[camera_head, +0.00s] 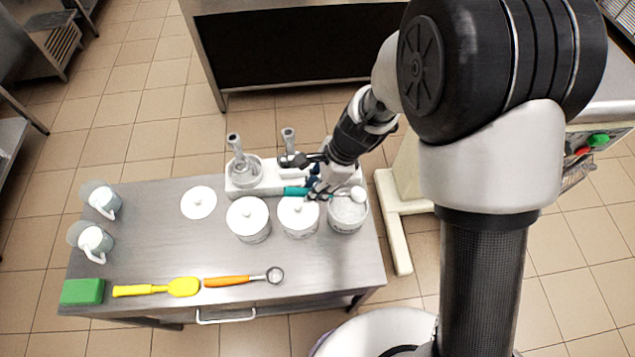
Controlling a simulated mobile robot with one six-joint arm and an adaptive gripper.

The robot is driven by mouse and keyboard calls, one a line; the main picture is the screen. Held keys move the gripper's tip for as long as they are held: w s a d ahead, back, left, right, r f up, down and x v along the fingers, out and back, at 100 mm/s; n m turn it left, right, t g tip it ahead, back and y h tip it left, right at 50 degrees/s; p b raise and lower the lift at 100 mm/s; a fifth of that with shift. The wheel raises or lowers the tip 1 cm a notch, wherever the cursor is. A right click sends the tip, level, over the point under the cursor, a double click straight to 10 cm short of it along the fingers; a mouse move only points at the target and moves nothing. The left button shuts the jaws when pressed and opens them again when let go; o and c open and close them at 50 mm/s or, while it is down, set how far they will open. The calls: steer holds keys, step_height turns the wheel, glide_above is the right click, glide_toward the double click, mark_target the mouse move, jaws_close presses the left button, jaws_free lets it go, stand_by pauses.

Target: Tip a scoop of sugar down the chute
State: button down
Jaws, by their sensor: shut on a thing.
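My gripper (318,188) is over the back right of the steel table, shut on the teal handle (296,191) of a scoop. The scoop's pale bowl (358,194) is at the right, over the rim of an open white tub (346,214). The tub holds pale, grainy material, likely sugar. Whether the bowl is filled, or touches the tub, I cannot tell. Two lidded white tubs (248,220) (299,217) stand to its left, and a loose white lid (198,202) lies farther left.
An orange-handled scoop (240,280), yellow spatula (157,288) and green block (82,291) lie along the front. Two pitchers (103,200) (92,240) stand left. A machine with green and red buttons (597,140) is at right.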

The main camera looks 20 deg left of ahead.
steer(key=shift+s+a+r+t+h+p, duration=0.1)
steer(key=shift+s+a+t+h+p, duration=0.25)
steer(key=shift+p, duration=1.85)
steer(key=shift+a+r+t+h+p, duration=0.1)
steer(key=shift+a+t+h+p, duration=0.3)
steer(key=shift+p, duration=1.8)
